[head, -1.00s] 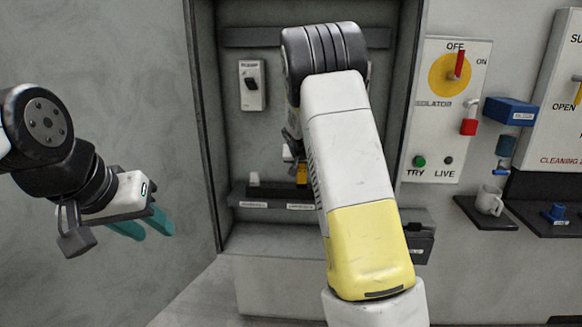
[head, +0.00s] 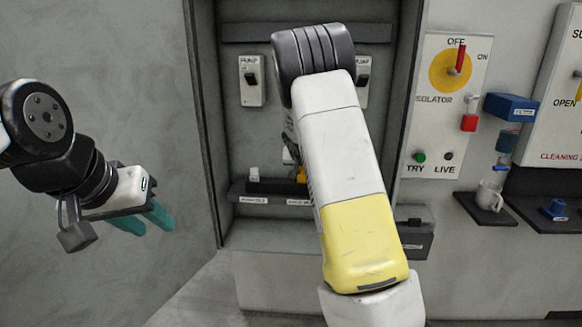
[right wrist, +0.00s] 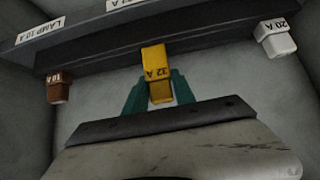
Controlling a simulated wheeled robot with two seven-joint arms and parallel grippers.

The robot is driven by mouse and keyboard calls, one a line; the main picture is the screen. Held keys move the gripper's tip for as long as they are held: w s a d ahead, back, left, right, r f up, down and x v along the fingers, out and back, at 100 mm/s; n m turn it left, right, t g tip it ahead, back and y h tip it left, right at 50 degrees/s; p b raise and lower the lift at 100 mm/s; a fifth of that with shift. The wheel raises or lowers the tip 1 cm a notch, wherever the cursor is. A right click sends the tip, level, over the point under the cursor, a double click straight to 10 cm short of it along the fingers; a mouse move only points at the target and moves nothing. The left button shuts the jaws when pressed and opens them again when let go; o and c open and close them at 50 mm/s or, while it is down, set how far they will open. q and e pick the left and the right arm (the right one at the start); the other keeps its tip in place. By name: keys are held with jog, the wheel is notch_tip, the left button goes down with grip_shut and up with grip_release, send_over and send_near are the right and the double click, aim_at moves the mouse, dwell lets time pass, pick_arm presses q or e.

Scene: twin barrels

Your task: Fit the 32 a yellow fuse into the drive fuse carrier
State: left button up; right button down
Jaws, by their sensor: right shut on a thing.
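The yellow 32 A fuse (right wrist: 154,62) is between the teal fingertips of my right gripper (right wrist: 158,92), which is shut on it. Its far end overlaps the dark shelf front in the right wrist view; I cannot tell whether they touch. In the head view, a bit of the yellow fuse (head: 301,174) shows beside my right arm, which hides that gripper. My left gripper (head: 144,219) is open and empty at the left, away from the cabinet. I cannot make out the drive fuse carrier; my right arm covers part of the cabinet.
A brown 10 A fuse (right wrist: 58,89) and a white 20 A fuse (right wrist: 276,39) flank the yellow one along a labelled dark shelf (right wrist: 205,40). A pump switch (head: 251,81) is on the cabinet back. An isolator panel (head: 446,105) and a mug (head: 489,196) are at the right.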

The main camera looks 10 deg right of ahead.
jog(key=shift+f, duration=1.45)
jog(key=c, duration=0.9)
grip_release()
jog(key=shift+c, duration=0.2)
jog(key=shift+a+f, duration=0.15)
jog(key=shift+a, duration=0.05)
jog(key=shift+s, duration=0.1)
jog(key=d+v, duration=0.1)
jog(key=v, duration=0.6)
jog(key=shift+s+a+r, duration=0.25)
jog(key=shift+r, duration=0.2)
